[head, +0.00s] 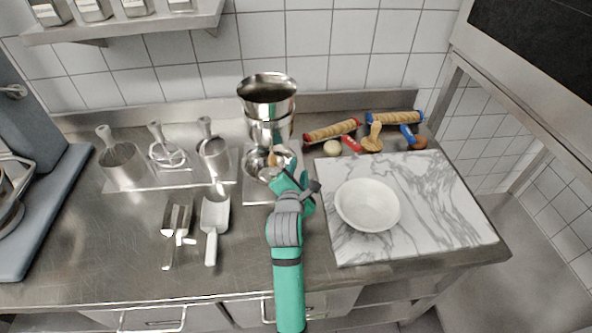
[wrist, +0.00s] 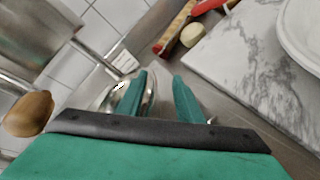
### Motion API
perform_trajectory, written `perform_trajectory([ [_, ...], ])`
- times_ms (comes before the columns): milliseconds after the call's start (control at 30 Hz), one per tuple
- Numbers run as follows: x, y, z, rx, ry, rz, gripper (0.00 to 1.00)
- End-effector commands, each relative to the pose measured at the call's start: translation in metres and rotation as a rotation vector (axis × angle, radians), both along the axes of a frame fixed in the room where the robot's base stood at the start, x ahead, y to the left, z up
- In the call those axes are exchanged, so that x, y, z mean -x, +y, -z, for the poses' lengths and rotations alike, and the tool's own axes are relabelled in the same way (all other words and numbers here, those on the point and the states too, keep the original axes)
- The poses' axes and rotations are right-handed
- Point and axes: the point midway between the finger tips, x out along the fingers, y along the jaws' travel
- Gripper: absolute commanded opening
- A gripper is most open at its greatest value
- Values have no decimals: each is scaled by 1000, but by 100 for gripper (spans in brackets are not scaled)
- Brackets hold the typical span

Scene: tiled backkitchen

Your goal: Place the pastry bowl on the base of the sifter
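The steel sifter (head: 267,95) stands at the back middle of the counter, with its flat base plate (head: 256,191) on the counter. A shiny steel bowl (head: 255,162) appears to rest on that base under the sifter. A white bowl (head: 367,204) sits upright on the marble board and shows at the right edge of the wrist view (wrist: 304,30). I cannot tell for sure which is the pastry bowl. My gripper (head: 297,178) is beside the steel bowl. Its fingers (wrist: 160,80) are apart, with shiny metal close to the left one; contact is unclear.
The marble board (head: 440,205) is on the right, with rolling pins (head: 333,131) behind it. A wooden knob (wrist: 28,113) hangs near my gripper. Scoops (head: 214,218) and metal utensils (head: 122,163) lie left. The front counter is mostly clear.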

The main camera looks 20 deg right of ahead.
Motion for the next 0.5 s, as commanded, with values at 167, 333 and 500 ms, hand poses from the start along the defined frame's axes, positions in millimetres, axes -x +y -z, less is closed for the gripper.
perform_trajectory([
  [167, 1, 6, -2, 1, -1, -7, 32],
  [333, 18, 17, -7, 0, -1, -9, 32],
  [500, 47, 33, -17, 0, -1, -8, 32],
])
